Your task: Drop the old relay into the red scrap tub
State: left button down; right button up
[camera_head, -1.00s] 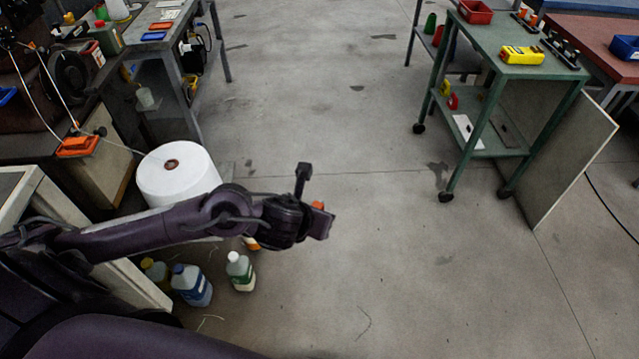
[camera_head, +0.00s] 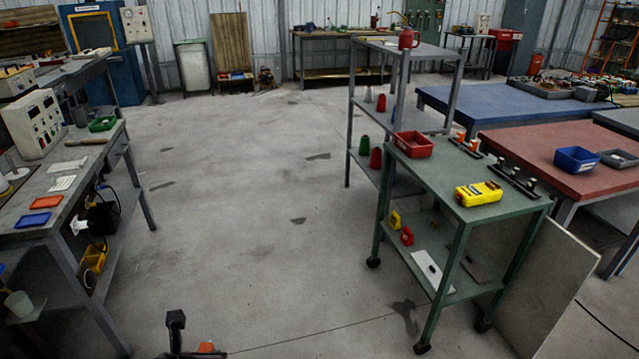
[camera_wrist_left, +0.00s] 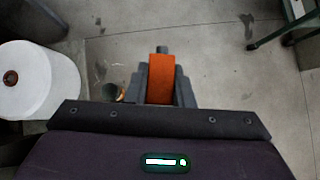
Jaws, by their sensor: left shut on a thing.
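My left gripper (camera_wrist_left: 161,85) is shut on an orange block-like thing, the relay (camera_wrist_left: 161,78), in the left wrist view. The relay also shows as a small orange patch (camera_head: 206,347) at the bottom edge of the head view, where most of the gripper is cut off. A red open tub (camera_head: 413,145) sits on the top of the green cart (camera_head: 470,213), at its far left corner, well ahead and right of my left gripper. My right gripper is not in view.
The cart top also holds a yellow meter (camera_head: 478,194) and dark racks with small parts. A board (camera_head: 545,285) leans on the cart's right side. A grey bench (camera_head: 60,200) stands at left. The concrete floor between is clear.

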aim_at(411, 153)
jog(key=i+z, duration=0.2)
jog(key=i, duration=0.3)
jog(key=i+j+z, duration=0.2)
jog(key=i, duration=0.3)
jog(key=i+j+z, duration=0.15)
jog(key=i, duration=0.3)
jog(key=i+j+z, duration=0.2)
jog(key=i+j, duration=0.15)
jog(key=i, duration=0.15)
